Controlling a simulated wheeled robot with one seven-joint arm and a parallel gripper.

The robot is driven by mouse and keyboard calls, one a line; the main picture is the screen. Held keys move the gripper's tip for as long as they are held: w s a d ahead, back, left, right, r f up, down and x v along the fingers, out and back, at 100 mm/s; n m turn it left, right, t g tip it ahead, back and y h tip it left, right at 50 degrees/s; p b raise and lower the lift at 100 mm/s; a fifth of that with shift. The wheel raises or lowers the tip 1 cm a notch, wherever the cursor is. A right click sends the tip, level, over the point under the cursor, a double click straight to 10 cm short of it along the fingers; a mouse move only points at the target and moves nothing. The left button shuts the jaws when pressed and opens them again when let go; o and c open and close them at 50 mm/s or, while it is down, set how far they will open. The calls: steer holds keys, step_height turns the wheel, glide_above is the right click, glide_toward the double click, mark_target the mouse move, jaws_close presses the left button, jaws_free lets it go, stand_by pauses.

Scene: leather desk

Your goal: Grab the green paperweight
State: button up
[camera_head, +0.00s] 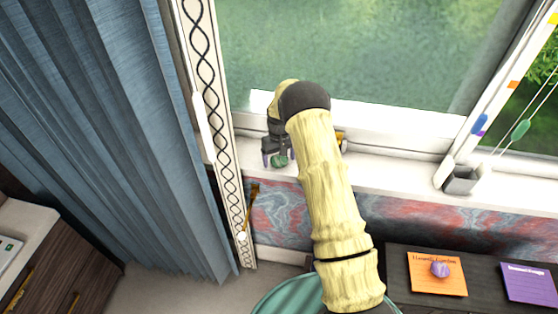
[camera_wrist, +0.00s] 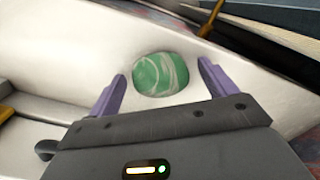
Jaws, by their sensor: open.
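The green paperweight (camera_wrist: 160,74) is a rounded stone with pale veins, lying on a white window sill (camera_wrist: 60,40). In the head view the paperweight (camera_head: 279,160) shows small, just beneath my gripper (camera_head: 277,158). In the wrist view my gripper (camera_wrist: 160,85) is open, with one purple finger on each side of the paperweight. The paperweight appears between or just beyond the fingertips; I cannot tell the exact depth. A small gap shows between it and each finger. My arm hides part of the sill in the head view.
A window frame stands behind the sill. A blue curtain (camera_head: 90,130) hangs at the left. A small grey cup (camera_head: 461,181) is on the sill at the right.

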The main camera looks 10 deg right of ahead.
steer(key=shift+c, duration=0.2)
steer(key=c, duration=1.1)
step_height(320, 180, up, 10)
steer(key=b, duration=0.3)
